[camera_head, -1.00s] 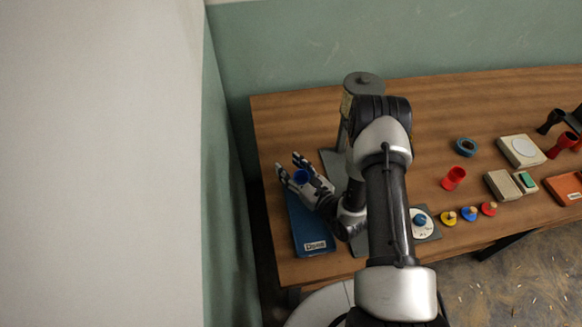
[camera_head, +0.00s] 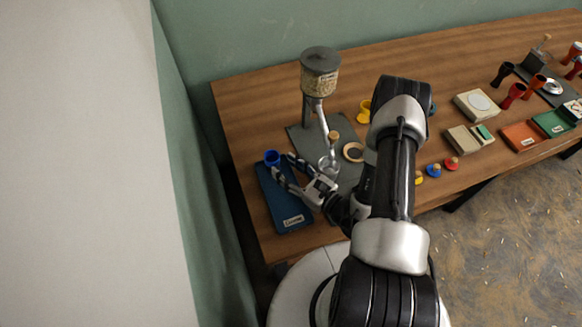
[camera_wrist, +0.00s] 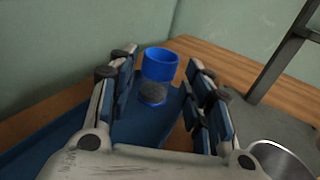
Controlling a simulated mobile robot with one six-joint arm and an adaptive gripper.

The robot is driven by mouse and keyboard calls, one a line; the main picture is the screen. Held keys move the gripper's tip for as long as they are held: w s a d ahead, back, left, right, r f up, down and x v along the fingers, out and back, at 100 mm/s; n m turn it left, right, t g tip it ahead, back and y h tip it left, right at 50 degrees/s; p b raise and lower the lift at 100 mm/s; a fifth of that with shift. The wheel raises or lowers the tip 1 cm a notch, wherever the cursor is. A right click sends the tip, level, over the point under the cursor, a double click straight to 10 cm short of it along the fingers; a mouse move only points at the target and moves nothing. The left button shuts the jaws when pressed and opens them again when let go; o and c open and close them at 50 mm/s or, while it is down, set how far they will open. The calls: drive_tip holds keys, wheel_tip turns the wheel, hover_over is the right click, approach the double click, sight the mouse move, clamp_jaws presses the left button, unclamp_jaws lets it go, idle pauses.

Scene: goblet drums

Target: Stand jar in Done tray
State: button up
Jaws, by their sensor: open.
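The jar (camera_head: 271,158) has a blue upper part and a greyish lower part. It stands upright at the far end of the blue tray (camera_head: 290,207), which has a white label on its near end. In the wrist view the jar (camera_wrist: 159,68) is beyond the gap between my fingers, and the tray (camera_wrist: 60,140) spreads beneath. My gripper (camera_head: 281,169) is open and empty, low over the tray, with its fingertips just short of the jar. I see no finger closed on it.
A grain hopper on a stand (camera_head: 320,75) rises behind my gripper, over a grey base plate (camera_head: 300,138). A clear vessel (camera_head: 328,164) is close beside my gripper. Boxes and cups (camera_head: 478,104) are farther right. A wall borders the left.

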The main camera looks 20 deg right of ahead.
drive_tip(key=a+r+n+g+y, duration=0.4)
drive_tip(key=a+r+n+y, duration=0.3)
drive_tip(key=r, duration=0.5)
drive_tip(key=s+a+r+n+g, duration=0.8)
drive_tip(key=s+r+n+g, duration=0.1)
drive_tip(key=r+n+g, duration=0.2)
drive_tip(key=s+d+r+n+g+h, duration=0.1)
drive_tip(key=s+d+r+n+h, duration=0.15)
drive_tip(key=s+n+h, duration=0.3)
drive_tip(key=s+d+r+n+h, duration=0.1)
drive_tip(key=s+d+n+h, duration=0.3)
drive_tip(key=s+n+h, duration=0.15)
drive_tip(key=d+r+n+t+h, duration=0.1)
drive_tip(key=d+r+t+h, duration=0.2)
drive_tip(key=d+r+t, duration=0.2)
drive_tip(key=shift+d+r+n+h, duration=0.25)
drive_tip(key=shift+d+n+h, duration=0.15)
drive_tip(key=shift+d, duration=0.25)
